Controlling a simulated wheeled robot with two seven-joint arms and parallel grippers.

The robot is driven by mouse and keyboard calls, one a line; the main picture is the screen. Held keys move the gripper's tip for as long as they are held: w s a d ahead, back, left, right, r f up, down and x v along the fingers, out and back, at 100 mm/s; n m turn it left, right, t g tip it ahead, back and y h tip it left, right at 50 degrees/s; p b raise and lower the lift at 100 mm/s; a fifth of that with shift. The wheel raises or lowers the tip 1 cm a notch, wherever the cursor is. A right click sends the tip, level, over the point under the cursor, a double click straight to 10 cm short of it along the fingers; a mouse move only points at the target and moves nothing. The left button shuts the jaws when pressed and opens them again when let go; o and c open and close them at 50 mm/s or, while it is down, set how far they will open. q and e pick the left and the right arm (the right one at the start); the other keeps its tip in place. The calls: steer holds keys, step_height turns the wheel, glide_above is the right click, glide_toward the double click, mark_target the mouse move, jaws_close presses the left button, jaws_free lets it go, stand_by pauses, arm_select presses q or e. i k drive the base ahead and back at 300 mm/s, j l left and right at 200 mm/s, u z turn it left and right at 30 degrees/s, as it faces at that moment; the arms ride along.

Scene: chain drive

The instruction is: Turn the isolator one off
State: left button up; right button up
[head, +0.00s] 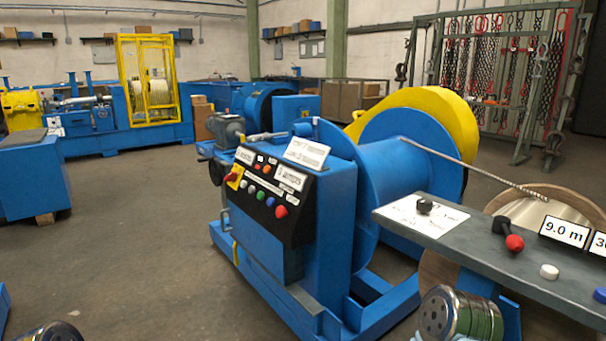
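The isolator (234,177) is a red rotary handle on a yellow plate. It sits at the left end of the sloping black control panel (262,208) on the blue winch machine (330,215). The handle looks slanted, but it is too small to tell which position it is set to. Round metal parts of my arms show at the bottom left and bottom right edges, well away from the panel. No gripper fingers show in the head view, and nothing touches the isolator.
The panel also has several coloured buttons and a red button (281,212). A grey bench (480,240) with a red-tipped lever (508,236) stands at the right. A rope (475,168) runs from the drum above it. Open floor (140,250) lies left of the winch.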

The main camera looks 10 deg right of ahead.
mark_target(232, 176)
steer(key=i+j+z, duration=0.25)
steer(key=z, duration=0.15)
steer(key=i+j+z, duration=0.15)
steer(key=j+z, duration=0.3)
steer(key=i+j+z, duration=0.15)
steer(key=j+z, duration=0.25)
steer(key=i+j+z, duration=0.1)
steer(key=j+z, duration=0.3)
steer(key=l, duration=0.1)
